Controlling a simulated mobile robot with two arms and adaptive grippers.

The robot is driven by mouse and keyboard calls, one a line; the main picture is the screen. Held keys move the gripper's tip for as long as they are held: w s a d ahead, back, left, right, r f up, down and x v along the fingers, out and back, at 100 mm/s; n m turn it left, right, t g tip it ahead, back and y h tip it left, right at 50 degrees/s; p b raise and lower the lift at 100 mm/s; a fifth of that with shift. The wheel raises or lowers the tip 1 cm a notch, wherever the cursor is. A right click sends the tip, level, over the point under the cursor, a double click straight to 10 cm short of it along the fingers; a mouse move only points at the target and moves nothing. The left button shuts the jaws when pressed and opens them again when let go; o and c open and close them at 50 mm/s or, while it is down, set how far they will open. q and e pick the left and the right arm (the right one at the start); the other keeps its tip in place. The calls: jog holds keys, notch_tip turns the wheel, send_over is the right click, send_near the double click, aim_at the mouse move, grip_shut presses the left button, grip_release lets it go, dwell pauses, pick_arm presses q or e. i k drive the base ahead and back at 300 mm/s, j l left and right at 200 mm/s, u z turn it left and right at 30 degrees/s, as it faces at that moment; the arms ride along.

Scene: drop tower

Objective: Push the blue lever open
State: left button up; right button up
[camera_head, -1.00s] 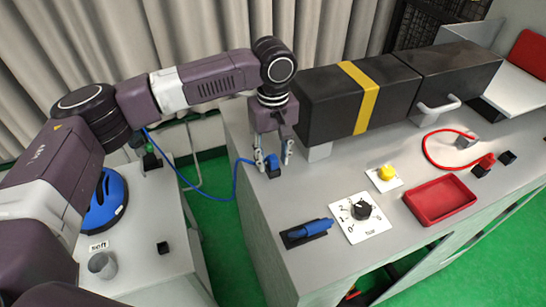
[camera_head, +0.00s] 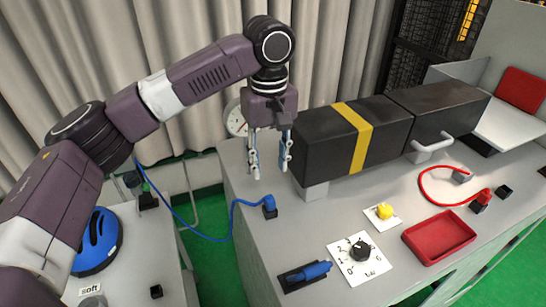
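The blue lever (camera_head: 312,270) lies low along its black base plate (camera_head: 290,281) at the near left part of the grey bench top. My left gripper (camera_head: 270,170) hangs over the bench's far left corner with its two fingers apart and nothing between them. It is well behind the lever and does not touch it. A blue plug (camera_head: 269,203) with a blue cable sits at a black socket below the gripper in the picture, apart from the fingers. My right gripper is not in view.
A black box with a yellow band (camera_head: 356,138) stands just right of my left gripper. A dial (camera_head: 361,251), a yellow button (camera_head: 384,211) and a red tray (camera_head: 440,235) are right of the lever. The bench top between plug and lever is clear.

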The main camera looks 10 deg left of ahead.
aim_at(307, 272)
jog(key=k+j, duration=0.15)
jog(key=k, duration=0.35)
jog(key=k+j, duration=0.15)
jog(key=k, duration=0.35)
